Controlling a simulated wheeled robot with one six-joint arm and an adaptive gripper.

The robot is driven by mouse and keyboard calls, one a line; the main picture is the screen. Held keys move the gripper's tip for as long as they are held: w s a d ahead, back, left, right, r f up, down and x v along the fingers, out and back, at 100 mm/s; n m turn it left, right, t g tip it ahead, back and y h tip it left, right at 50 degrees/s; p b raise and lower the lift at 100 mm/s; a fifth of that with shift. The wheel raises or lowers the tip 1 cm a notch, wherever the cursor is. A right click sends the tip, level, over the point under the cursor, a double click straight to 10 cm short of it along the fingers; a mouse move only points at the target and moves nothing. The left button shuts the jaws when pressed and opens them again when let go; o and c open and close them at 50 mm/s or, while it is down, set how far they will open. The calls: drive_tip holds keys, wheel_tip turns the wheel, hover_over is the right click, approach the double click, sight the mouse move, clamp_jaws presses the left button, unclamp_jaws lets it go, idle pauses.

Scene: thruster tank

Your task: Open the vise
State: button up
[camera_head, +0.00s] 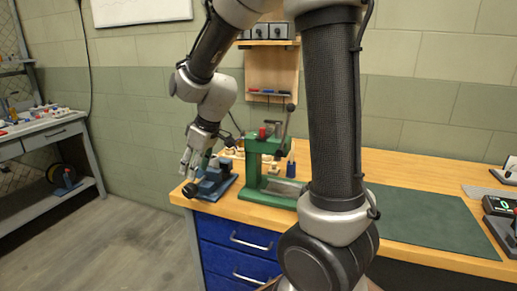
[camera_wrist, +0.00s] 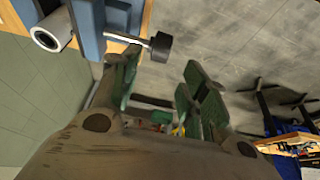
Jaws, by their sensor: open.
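The blue vise (camera_head: 215,181) sits at the left end of the wooden workbench. Its black handle knob (camera_head: 190,190) faces the front left, by the bench edge. In the wrist view the vise body (camera_wrist: 90,28) is at the top left, with a metal screw rod running right to the black knob (camera_wrist: 160,46). My gripper (camera_head: 187,167) is just left of and above the vise, pointing down. In the wrist view my gripper (camera_wrist: 162,68) has its two green-padded fingers apart and nothing between them. The knob appears beyond the fingertips, nearer the left finger; contact cannot be told.
A green press (camera_head: 262,165) stands right of the vise on the workbench (camera_head: 410,181). Blue drawers (camera_head: 238,235) are below. A green mat (camera_head: 425,222) lies at the right. A grey side table (camera_head: 45,135) stands far left, with open floor between.

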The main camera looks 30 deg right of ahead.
drive_tip(key=s+d+r+m, duration=0.1)
drive_tip(key=s+d+r, duration=0.2)
drive_tip(key=s, duration=0.3)
drive_tip(key=s+d+r+m+h, duration=0.1)
drive_tip(key=s+d+r+m, duration=0.1)
drive_tip(key=s+d+r, duration=0.1)
drive_tip(key=s+d+r+m+h, duration=0.1)
drive_tip(key=s+d+r+m, duration=0.1)
drive_tip(key=s, duration=0.6)
drive_tip(key=shift+s+d+r, duration=0.35)
drive_tip(key=shift+d+r, duration=0.35)
drive_tip(key=shift+d, duration=0.45)
